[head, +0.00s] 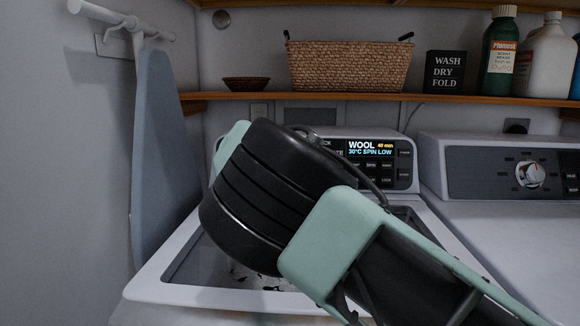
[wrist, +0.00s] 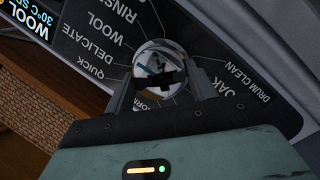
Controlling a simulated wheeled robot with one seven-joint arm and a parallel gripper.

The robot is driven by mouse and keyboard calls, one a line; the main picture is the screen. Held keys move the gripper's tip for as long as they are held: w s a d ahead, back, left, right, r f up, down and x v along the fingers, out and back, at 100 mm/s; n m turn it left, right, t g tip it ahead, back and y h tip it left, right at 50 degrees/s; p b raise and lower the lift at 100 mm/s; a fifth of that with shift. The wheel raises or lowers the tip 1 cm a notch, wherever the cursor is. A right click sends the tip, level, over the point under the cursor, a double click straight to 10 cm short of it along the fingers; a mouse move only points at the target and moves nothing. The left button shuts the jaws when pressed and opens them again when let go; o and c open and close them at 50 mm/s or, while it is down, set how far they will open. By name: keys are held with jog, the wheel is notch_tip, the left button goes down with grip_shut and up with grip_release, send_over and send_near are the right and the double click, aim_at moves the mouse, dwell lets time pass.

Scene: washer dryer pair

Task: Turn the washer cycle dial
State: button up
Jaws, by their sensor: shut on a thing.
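The washer (head: 160,290) stands in front of me with a dark control panel (head: 400,178) at its back. Its display (head: 370,149) reads WOOL, 40 min, 30°C SPIN LOW. The silver cycle dial (wrist: 160,58) shows in the wrist view, ringed by labels such as QUICK, DELICATE, WOOL, RINSE, SOAK and DRUM CLEAN. My gripper (wrist: 160,80) is shut on the dial, one finger on each side of it. In the head view my arm hides the dial and my fingers. Part of the label ring is covered by the gripper.
A dryer (head: 495,225) with its own white dial (head: 531,174) stands close on the right. Above is a wooden shelf (head: 440,98) with a wicker basket (head: 350,66), a black sign (head: 444,72) and bottles (head: 500,55). An ironing board (head: 160,150) hangs at the left wall.

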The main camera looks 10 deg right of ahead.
jog(key=m+y+b, duration=0.1)
jog(key=m+y, duration=0.1)
jog(key=m, duration=0.3)
jog(key=shift+d+b, duration=0.2)
jog(key=shift+b, duration=0.2)
dwell(0.4)
jog(key=o, duration=1)
jog(key=shift+r, duration=0.1)
jog(key=v, duration=1.7)
jog(key=shift+s+r+b, duration=0.15)
jog(key=shift+r+b, duration=0.15)
jog(key=shift+b, duration=0.05)
